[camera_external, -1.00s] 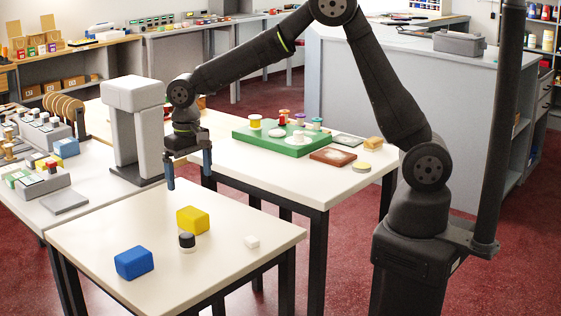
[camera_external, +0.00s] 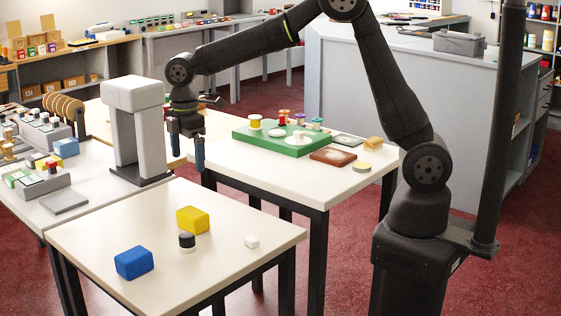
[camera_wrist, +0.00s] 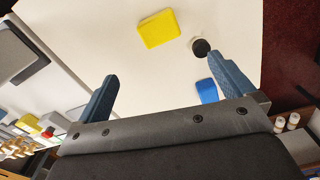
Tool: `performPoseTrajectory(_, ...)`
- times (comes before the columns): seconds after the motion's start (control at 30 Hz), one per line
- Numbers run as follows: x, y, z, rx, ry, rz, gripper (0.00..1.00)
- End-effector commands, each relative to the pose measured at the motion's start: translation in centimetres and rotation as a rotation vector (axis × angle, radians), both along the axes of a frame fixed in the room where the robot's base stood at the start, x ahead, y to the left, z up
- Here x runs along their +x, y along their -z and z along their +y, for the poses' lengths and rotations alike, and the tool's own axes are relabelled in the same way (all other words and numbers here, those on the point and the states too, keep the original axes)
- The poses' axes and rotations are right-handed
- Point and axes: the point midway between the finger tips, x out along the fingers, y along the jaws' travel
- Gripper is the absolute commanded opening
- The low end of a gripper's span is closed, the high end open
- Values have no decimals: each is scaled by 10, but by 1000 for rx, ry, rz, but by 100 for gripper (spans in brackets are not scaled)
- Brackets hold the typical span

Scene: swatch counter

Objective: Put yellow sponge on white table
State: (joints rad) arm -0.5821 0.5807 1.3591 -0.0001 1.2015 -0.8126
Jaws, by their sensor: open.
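My gripper (camera_external: 188,153) is open and empty, pointing down, above and behind the sponge in the external view. In the wrist view my two blue fingers (camera_wrist: 167,75) are spread wide with nothing between them. The sponge touches neither finger.
A black-and-white round piece (camera_external: 187,242) stands just in front of the sponge. A grey stand (camera_external: 136,130) rises left of my gripper. A green board (camera_external: 268,141) lies on the table behind.

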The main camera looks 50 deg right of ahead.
Motion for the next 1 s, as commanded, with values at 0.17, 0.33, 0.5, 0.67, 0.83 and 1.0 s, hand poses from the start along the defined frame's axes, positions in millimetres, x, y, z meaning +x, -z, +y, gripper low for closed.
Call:
performPoseTrajectory(0.17,0,-5,0,0,-150,0,98)
performPoseTrajectory(0.33,-1,9,0,-2,-179,3,98)
performPoseTrajectory(0.5,-1,45,-1,-3,-177,6,98)
performPoseTrajectory(0.67,-1,80,-1,-2,-177,4,98)
performPoseTrajectory(0.83,-1,107,0,-2,-176,2,98)
performPoseTrajectory(1.0,0,117,0,-1,-176,1,98)
